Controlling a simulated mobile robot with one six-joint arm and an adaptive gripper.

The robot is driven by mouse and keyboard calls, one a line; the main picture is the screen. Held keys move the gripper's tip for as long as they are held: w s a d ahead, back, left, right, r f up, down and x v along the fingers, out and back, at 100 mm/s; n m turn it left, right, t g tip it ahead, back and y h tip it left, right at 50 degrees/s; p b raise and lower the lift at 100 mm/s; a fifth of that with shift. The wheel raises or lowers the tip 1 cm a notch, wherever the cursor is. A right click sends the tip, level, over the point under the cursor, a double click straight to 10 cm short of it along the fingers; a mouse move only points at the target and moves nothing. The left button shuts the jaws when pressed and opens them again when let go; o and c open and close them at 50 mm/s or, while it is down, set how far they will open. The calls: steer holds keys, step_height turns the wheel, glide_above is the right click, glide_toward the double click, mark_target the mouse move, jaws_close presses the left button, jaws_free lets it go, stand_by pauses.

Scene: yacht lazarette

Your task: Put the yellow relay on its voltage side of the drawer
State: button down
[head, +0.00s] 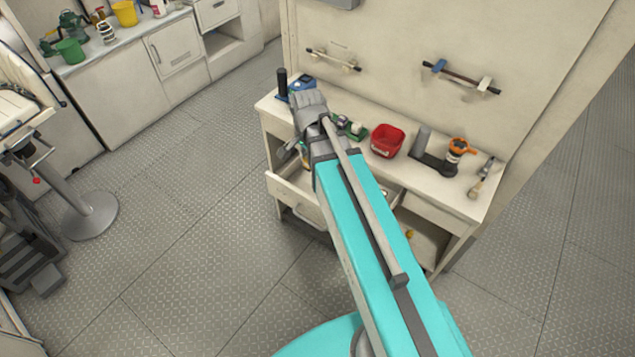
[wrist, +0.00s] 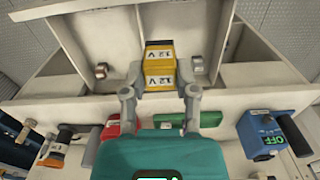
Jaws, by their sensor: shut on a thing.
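In the wrist view my gripper (wrist: 160,82) is shut on the yellow relay (wrist: 159,68). The relay is a yellow block with a dark band and white voltage labels; their first digit is hard to read. It is held over the open drawer (wrist: 85,32), near the drawer's bench end. Upright walls split the drawer into compartments. Whether the relay touches the drawer floor or a divider cannot be told.
Small metallic round pieces (wrist: 101,70) (wrist: 197,64) sit either side of the relay. On the bench (head: 455,193) stand a red bin (head: 387,140), an orange-topped dark tool (head: 456,152) and a blue device (wrist: 265,137) marked OFF. Floor left of the bench is clear.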

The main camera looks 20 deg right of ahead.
step_height(320, 180, down, 7)
steer(key=s+d+b, duration=0.2)
steer(key=b, duration=0.4)
steer(key=shift+s+d, duration=0.15)
steer(key=shift+s, duration=0.1)
steer(key=w+a+f+b, duration=0.1)
steer(key=w+f+b, duration=0.2)
steer(key=w, duration=0.1)
steer(key=w+a+f+b, duration=0.1)
steer(key=w+f+b, duration=0.2)
steer(key=w, duration=0.1)
steer(key=w+a+f+b, duration=0.1)
steer(key=w+f+b, duration=0.2)
steer(key=w, duration=0.2)
steer(key=shift+a, duration=0.1)
steer(key=shift+s, duration=0.1)
steer(key=shift+f, duration=0.1)
steer(key=shift+w+a+f+b, duration=0.1)
steer(key=shift+w+f+b, duration=0.35)
steer(key=shift+b, duration=0.15)
steer(key=shift+f+b, duration=1.5)
